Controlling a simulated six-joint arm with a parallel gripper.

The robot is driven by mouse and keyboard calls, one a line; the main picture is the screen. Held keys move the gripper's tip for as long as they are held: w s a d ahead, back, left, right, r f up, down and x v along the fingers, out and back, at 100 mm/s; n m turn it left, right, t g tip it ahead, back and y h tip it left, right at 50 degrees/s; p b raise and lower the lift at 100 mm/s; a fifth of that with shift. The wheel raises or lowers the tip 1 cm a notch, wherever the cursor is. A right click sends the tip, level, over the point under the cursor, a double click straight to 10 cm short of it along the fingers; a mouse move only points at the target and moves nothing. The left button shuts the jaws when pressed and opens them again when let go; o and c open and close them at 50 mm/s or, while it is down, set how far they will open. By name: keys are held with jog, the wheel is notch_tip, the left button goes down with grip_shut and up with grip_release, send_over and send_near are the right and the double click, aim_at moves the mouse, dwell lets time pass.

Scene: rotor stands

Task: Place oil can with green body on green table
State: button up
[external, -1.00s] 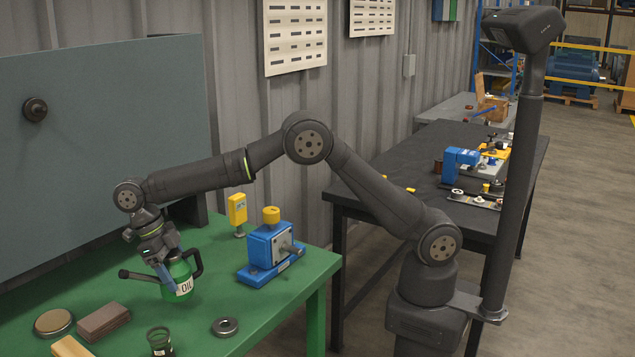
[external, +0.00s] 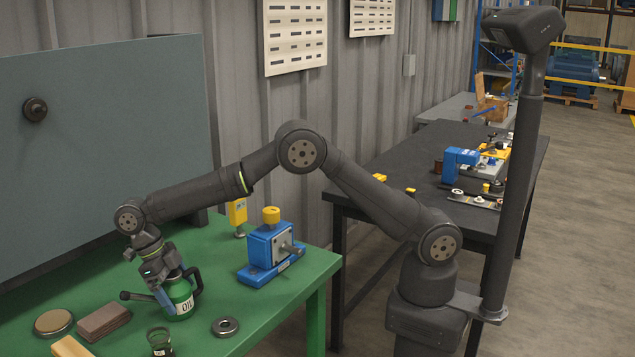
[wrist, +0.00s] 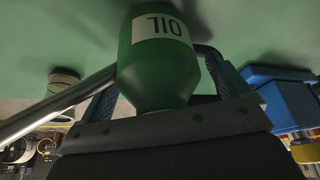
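The oil can with a green body (external: 181,301) has a white "OIL" label, a dark spout toward the left and a dark handle on the right. It is upright at the green table (external: 240,338); its base looks to be at the tabletop, though a small gap cannot be ruled out. My gripper (external: 164,296) points down from above, its blue fingers on either side of the can, shut on it. In the wrist view the can (wrist: 152,70) sits between the two blue fingers, with the label showing upside down.
A blue device with a yellow cap (external: 270,247) and a yellow item (external: 237,214) stand behind right. A metal ring (external: 225,326), a dark coil (external: 159,341), a brown block (external: 104,320) and a round disc (external: 53,322) lie around the can. A grey panel (external: 110,130) rises behind.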

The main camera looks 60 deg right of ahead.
aim_at(175, 279)
jog(key=v, duration=0.7)
jog(key=shift+r, duration=0.4)
jog(key=shift+f, duration=0.1)
jog(key=x, duration=0.7)
jog(key=shift+r, duration=1.25)
jog(key=shift+o, duration=0.8)
